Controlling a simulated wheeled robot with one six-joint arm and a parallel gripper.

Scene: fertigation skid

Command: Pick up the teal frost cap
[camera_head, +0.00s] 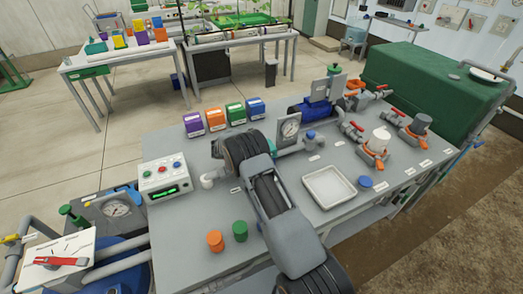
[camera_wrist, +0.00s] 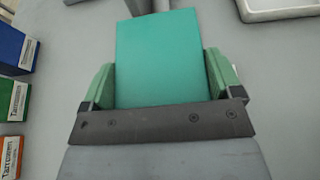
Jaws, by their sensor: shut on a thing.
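The teal frost cap (camera_wrist: 160,58) fills the space between the two green fingers of my gripper (camera_wrist: 160,85) in the wrist view. My gripper is shut on it, with a finger against each side. My arm hides my fingers there. How far the cap is above the grey bench top cannot be told.
Several coloured boxes (camera_head: 225,115) stand behind. A control box (camera_head: 165,178), an orange cylinder (camera_head: 215,241) and a green cylinder (camera_head: 240,231) are left of my arm.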

